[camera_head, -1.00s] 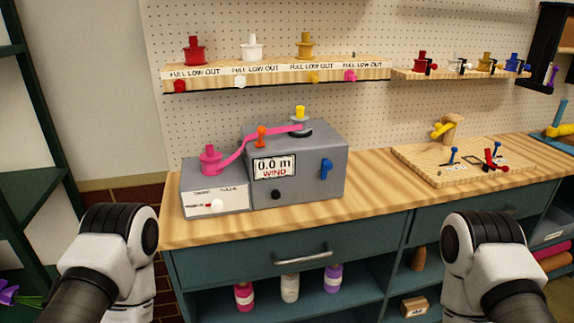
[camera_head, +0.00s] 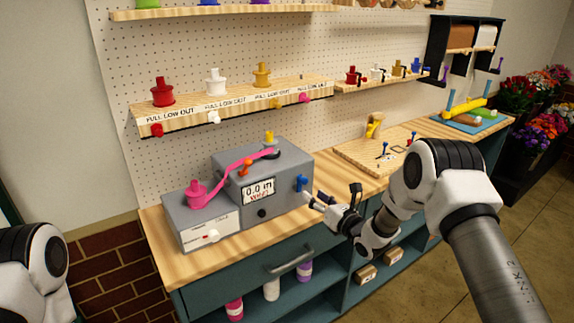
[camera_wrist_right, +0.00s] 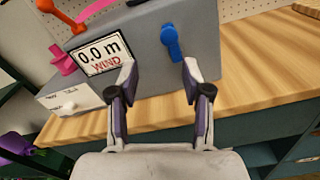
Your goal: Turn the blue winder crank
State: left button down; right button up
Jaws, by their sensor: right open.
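The blue winder crank (camera_head: 302,183) is on the right part of the front face of the grey winder box (camera_head: 225,190). It also shows in the right wrist view (camera_wrist_right: 171,42), just beyond and between the fingertips. My right gripper (camera_wrist_right: 159,72) is open and empty, in front of the box, with a gap to the crank. In the head view my right gripper (camera_head: 322,200) is just right of and below the crank. The display (camera_head: 257,191) reads 0.0 m WIND. My left gripper is out of view; only part of my left arm shows.
Shelves with spools (camera_head: 163,92) hang above. A wooden board (camera_head: 350,155) lies to the right. Drawers are below the wooden counter edge.

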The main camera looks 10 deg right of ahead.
aim_at(307, 181)
jog(key=x, duration=0.2)
jog(key=r+p+x, duration=0.1)
jog(key=x, duration=0.2)
jog(key=d+p+x, duration=0.1)
jog(key=x, duration=0.1)
jog(key=shift+w+r, duration=0.2)
jog(key=shift+w, duration=0.1)
jog(key=shift+w+f, duration=0.1)
jog(key=shift+w, duration=0.05)
jog(key=shift+d+f, duration=0.1)
jog(key=shift+d, duration=0.25)
jog(key=shift+a, duration=0.2)
grip_shut()
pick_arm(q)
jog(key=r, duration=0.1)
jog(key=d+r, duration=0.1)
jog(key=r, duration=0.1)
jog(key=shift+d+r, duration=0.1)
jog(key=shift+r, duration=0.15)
pick_arm(e)
jog(key=shift+w, duration=0.1)
